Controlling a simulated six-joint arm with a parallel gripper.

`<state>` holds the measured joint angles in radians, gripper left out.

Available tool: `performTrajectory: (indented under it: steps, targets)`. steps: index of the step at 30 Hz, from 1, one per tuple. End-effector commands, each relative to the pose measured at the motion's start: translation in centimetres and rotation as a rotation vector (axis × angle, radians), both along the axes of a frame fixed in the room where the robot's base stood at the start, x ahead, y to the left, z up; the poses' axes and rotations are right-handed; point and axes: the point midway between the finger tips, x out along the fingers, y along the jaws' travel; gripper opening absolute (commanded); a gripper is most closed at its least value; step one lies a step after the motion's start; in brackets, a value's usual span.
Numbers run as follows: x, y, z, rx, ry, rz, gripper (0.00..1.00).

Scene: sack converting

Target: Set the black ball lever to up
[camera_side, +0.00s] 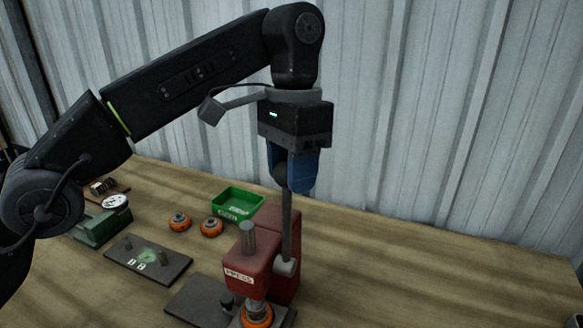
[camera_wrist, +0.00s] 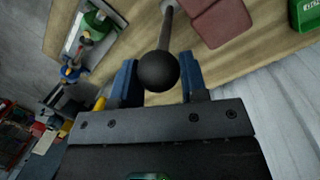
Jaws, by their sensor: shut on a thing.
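The black ball lever is a grey rod (camera_side: 287,225) on the right side of the red press (camera_side: 262,262), with a black ball (camera_wrist: 158,71) at its end. In the side view the rod stands almost straight up from its pivot hub. My gripper (camera_side: 292,178) is above the press, pointing down, with its blue fingers shut on the ball at the top of the rod. In the wrist view the ball sits between the two blue fingers (camera_wrist: 160,82). The fingers largely hide the ball in the side view.
An orange part (camera_side: 257,316) sits under the press ram. Two orange-rimmed parts (camera_side: 211,227) and a green bin (camera_side: 237,203) stand behind the press. A dark plate with pegs (camera_side: 147,259) lies to the left.

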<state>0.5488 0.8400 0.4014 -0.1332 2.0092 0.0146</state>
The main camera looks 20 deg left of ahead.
Motion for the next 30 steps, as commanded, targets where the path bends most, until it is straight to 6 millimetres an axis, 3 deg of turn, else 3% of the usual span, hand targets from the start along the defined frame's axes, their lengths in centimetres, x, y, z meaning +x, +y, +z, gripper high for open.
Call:
performTrajectory:
  steps: [2, 3, 9, 30]
  targets:
    - [0.53, 0.54, -0.81, 0.023, 0.008, 0.013, 0.00]
    - [0.52, 0.53, -0.81, 0.022, 0.009, 0.013, 0.44]
    - [0.39, 0.41, -0.58, 0.017, 0.005, 0.010, 0.63]
    - [-0.19, 0.27, -0.19, 0.012, 0.001, 0.006, 0.65]
